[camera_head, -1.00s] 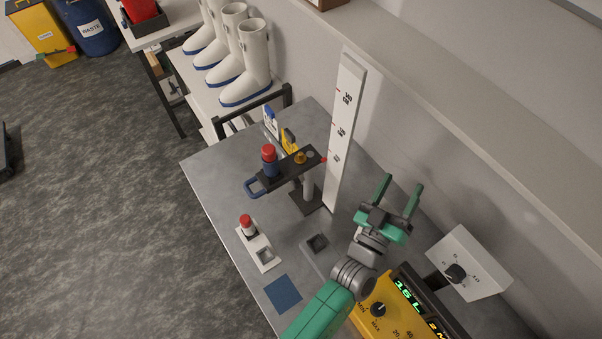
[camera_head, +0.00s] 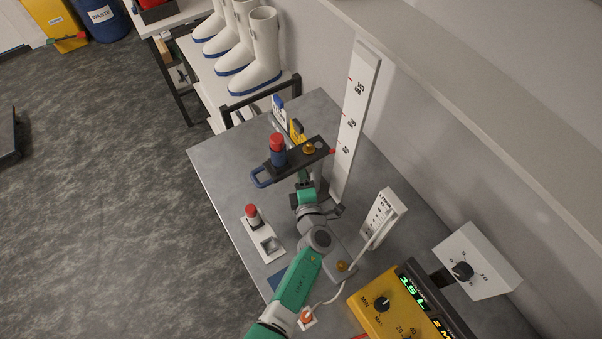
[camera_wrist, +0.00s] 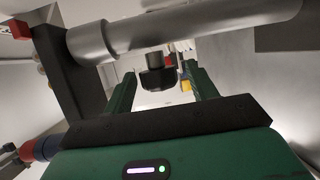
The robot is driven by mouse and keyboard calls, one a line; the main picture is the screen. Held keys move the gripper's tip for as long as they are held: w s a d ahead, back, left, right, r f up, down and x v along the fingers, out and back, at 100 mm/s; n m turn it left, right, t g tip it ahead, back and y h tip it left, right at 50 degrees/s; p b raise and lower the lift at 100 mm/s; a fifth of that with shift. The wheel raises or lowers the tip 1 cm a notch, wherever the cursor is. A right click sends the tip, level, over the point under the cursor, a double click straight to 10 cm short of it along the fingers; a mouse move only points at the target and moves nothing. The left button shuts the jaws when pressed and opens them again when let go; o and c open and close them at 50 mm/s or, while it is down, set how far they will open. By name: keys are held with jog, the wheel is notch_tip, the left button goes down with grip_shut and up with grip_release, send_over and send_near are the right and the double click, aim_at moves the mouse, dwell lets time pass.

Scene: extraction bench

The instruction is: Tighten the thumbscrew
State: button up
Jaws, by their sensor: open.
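A dark knob (camera_wrist: 157,78) on a short stem, seemingly the thumbscrew, shows in the wrist view between my gripper's two green fingers. I cannot tell whether either finger touches it. My gripper (camera_wrist: 159,72) is open. A grey post (camera_wrist: 180,28) crosses the wrist view just beyond the fingers. In the head view my gripper (camera_head: 305,188) is at the post, under the dark platform (camera_head: 292,160), and its fingertips are mostly hidden. The platform carries a blue bottle with a red cap (camera_head: 278,150) and a brass knob (camera_head: 309,149). The dark knob is hidden in the head view.
A white height scale (camera_head: 355,120) stands right behind the platform. A white panel with a cable (camera_head: 383,218) and a yellow control unit (camera_head: 385,306) are to the right. The bench's far left (camera_head: 225,155) is clear.

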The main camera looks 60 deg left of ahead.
jog(key=shift+w+a, duration=0.2)
jog(key=shift+a, duration=0.3)
jog(key=c, duration=1)
jog(key=f+b, duration=0.1)
jog(key=b, duration=0.2)
jog(key=shift+y, duration=0.3)
jog(key=m+y+b, duration=0.1)
jog(key=b, duration=0.3)
jog(key=shift+f+t, duration=0.2)
jog(key=shift+t, duration=0.2)
jog(key=y+b, duration=0.1)
jog(key=b, duration=0.1)
jog(key=t+b, duration=0.1)
jog(key=b, duration=0.2)
jog(key=shift+r+m+y, duration=0.25)
jog(key=shift+m+y, duration=0.15)
jog(key=shift+r+b, duration=0.45)
jog(key=shift+b, duration=0.05)
